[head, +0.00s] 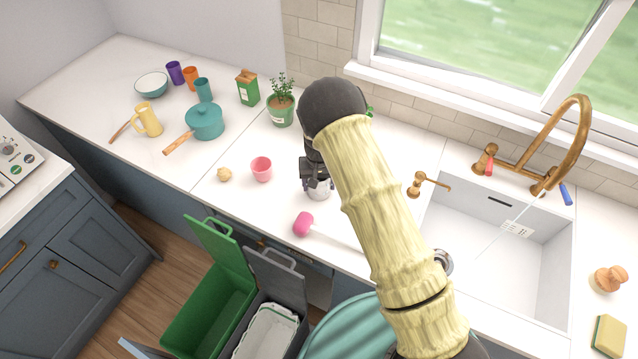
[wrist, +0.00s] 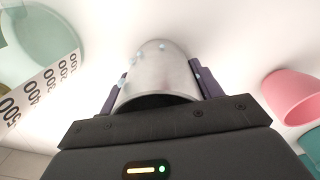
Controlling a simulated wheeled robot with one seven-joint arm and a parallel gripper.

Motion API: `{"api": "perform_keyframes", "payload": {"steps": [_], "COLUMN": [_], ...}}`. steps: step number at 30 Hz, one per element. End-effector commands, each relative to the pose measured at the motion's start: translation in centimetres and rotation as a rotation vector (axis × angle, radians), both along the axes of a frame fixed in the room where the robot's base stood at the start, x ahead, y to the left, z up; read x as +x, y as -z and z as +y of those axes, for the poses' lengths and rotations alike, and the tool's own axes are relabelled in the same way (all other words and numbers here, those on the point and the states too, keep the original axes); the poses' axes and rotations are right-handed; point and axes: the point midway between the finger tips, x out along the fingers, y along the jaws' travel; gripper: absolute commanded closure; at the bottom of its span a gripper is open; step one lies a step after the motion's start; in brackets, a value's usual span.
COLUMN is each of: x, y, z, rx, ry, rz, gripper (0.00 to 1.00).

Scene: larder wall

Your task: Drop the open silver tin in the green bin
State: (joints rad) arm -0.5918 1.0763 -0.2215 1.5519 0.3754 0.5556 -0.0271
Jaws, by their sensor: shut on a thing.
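The open silver tin (wrist: 160,72) is between the two fingers of my gripper (wrist: 155,85) in the wrist view, and my gripper is shut on it. In the head view the tin (head: 319,190) shows below my gripper (head: 318,178), over the white counter. I cannot tell whether its base touches the counter. The green bin (head: 205,310) stands open in the pulled-out cabinet below the counter's front edge, with its green lid (head: 215,245) raised. It is below and left of my gripper.
The sink (head: 500,250) is to the right.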

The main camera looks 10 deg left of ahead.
Motion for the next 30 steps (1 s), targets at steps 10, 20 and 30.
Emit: {"api": "perform_keyframes", "payload": {"steps": [10, 20, 30], "x": [0.0, 0.1, 0.1], "y": [-0.5, -2.7, -6.1], "z": [0.0, 0.0, 0.1], "rx": [0.001, 0.000, 0.001], "ry": [0.000, -0.001, -0.001], "rz": [-0.001, -0.002, -0.002], "gripper": [0.64, 0.64, 0.64]}}
